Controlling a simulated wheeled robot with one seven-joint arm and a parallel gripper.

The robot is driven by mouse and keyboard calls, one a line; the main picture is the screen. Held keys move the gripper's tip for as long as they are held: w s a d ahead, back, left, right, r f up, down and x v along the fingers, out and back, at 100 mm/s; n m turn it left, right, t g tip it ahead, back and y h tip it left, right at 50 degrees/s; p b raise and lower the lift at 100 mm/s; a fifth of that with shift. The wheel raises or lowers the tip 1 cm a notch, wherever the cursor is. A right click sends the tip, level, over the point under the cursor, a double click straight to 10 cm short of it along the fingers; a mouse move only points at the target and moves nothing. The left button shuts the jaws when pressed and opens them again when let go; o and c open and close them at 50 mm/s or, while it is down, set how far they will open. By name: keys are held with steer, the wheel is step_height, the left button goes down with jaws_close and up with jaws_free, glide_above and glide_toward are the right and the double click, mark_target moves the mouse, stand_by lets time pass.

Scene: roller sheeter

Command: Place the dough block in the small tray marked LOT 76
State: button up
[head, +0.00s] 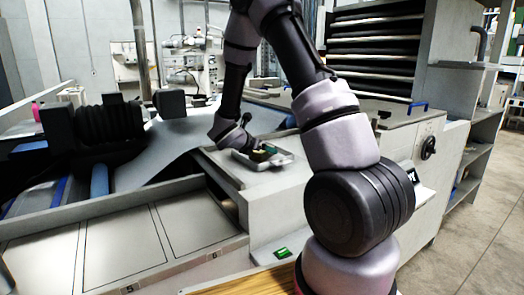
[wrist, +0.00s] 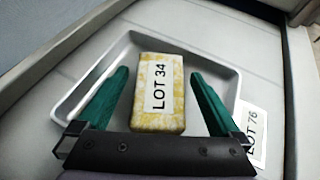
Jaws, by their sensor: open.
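The dough block (wrist: 158,92) is a yellow, mottled block with a white label reading LOT 34. In the wrist view it lies inside the small tray (wrist: 98,66), a shallow light-grey tray with a LOT 76 tag (wrist: 252,130) at its right side. My gripper (wrist: 160,85) is open, with one green finger on each side of the block and a visible gap to both. In the head view the tray (head: 284,158) sits on the machine's light top, with my gripper (head: 258,150) low over it and the block partly hidden.
Flat panels numbered 5 (head: 122,250) and 6 (head: 190,225) lie at the front left. A roller (head: 98,182) and a grey sheet (head: 185,138) are on the left. A small green item (head: 283,252) lies on the front ledge. Dark shelving stands behind my arm.

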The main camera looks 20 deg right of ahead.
steer(key=v, duration=1.1)
steer(key=shift+s+a, duration=0.1)
steer(key=shift+a, duration=0.15)
steer(key=s+d+r+m+g+y, duration=0.2)
steer(key=s+d+r+m, duration=0.15)
steer(key=s+m, duration=0.35)
steer(key=s+d+r+m+g+y, duration=0.1)
steer(key=s+d+r+m+g, duration=0.15)
steer(key=s+r+m, duration=0.35)
steer(key=s+a+r+m+t+y, duration=0.4)
steer(key=s+a+r+m+y, duration=0.3)
steer(key=s+m, duration=0.4)
step_height(320, 180, up, 3)
steer(key=m+y, duration=0.1)
steer(key=m, duration=0.4)
steer(key=shift+a+y, duration=0.25)
steer(key=shift+y, duration=0.15)
steer(key=shift+f+t, duration=0.15)
steer(key=shift+t, duration=0.1)
